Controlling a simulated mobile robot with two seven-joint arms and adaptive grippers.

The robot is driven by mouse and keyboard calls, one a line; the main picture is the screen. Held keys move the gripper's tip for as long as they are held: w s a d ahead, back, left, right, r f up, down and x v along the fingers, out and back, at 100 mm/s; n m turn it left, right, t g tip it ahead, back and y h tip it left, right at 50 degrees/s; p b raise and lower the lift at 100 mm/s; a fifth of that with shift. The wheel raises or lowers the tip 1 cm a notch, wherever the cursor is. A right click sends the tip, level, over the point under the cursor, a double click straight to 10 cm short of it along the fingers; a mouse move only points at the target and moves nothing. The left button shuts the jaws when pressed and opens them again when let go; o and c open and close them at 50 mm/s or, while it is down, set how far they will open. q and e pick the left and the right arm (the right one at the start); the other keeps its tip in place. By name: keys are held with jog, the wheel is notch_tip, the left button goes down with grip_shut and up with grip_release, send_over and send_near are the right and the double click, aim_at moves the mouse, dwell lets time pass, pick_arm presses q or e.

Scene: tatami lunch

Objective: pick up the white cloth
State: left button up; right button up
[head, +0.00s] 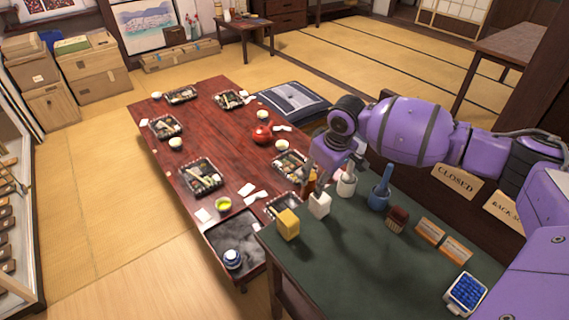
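No single thing is clearly the white cloth. A small white object (319,204) stands on the green-topped counter (335,270); whether it is cloth or a container is hard to tell. Flat white pieces, such as one (246,189) near the middle of the red low table (200,110), may be cloth or paper. My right arm comes in from the right, and its gripper (328,165) points down over the counter's back edge, close to the white object. Its fingertips are small and overlap things behind, so their opening is unclear. My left gripper is out of view.
On the counter are a yellow block (288,224), a white cup (347,184), a blue holder (379,192), a brown brush (397,219), small signs (430,231) and a blue-tiled tray (466,294). The counter's front middle is clear. Lunch trays (202,177) and a red teapot (262,134) occupy the low table.

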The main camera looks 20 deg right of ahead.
aim_at(320, 200)
jog(key=shift+s+a+f+g, duration=0.1)
jog(key=shift+s+f+g, duration=0.2)
jog(key=shift+s+g, duration=0.25)
jog(key=shift+s+f+m+g, duration=0.2)
jog(key=shift+f+m+g, duration=0.05)
jog(key=shift+m, duration=0.05)
jog(key=shift+s+a+f, duration=0.1)
jog(key=shift+s+f, duration=0.2)
jog(key=shift+f, duration=0.2)
jog(key=shift+s+f, duration=0.3)
jog(key=shift+f, duration=0.2)
jog(key=f, duration=0.2)
jog(key=w+f, duration=0.1)
jog(key=f, duration=0.1)
jog(key=shift+f, duration=0.45)
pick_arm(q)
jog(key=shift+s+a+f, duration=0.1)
pick_arm(e)
jog(key=c, duration=1.2)
jog(key=shift+c, duration=0.2)
